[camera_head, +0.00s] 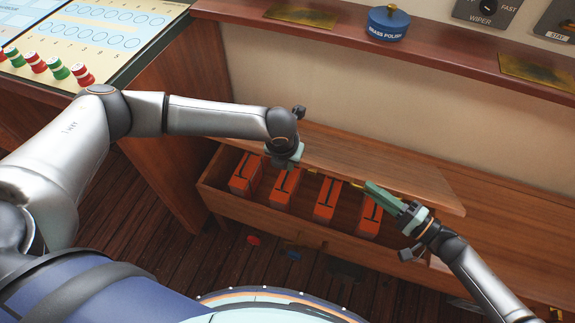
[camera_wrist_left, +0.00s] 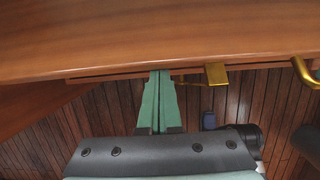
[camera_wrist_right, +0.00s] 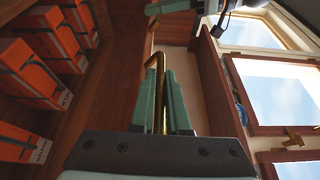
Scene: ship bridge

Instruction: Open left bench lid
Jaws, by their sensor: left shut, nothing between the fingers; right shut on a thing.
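The wooden left bench lid (camera_head: 420,186) is partly raised over the bench box (camera_head: 245,213), tilted up along its front edge. My right gripper (camera_head: 372,189) is at the lid's front edge. In the right wrist view its green fingers are shut on the brass handle (camera_wrist_right: 152,72). My left gripper (camera_head: 287,160) is shut and empty at the lid's left part. In the left wrist view its fingertips (camera_wrist_left: 159,74) are close to the lid edge (camera_wrist_left: 120,62); I cannot tell whether they touch it. Brass fittings (camera_wrist_left: 216,74) show beside them.
Several orange boxes (camera_head: 325,201) stand inside the bench. A wooden shelf (camera_head: 340,37) with a blue brass polish tin (camera_head: 388,24) runs behind. A game board table (camera_head: 120,40) is at the left. Small red (camera_head: 254,239) and blue objects lie on the plank floor.

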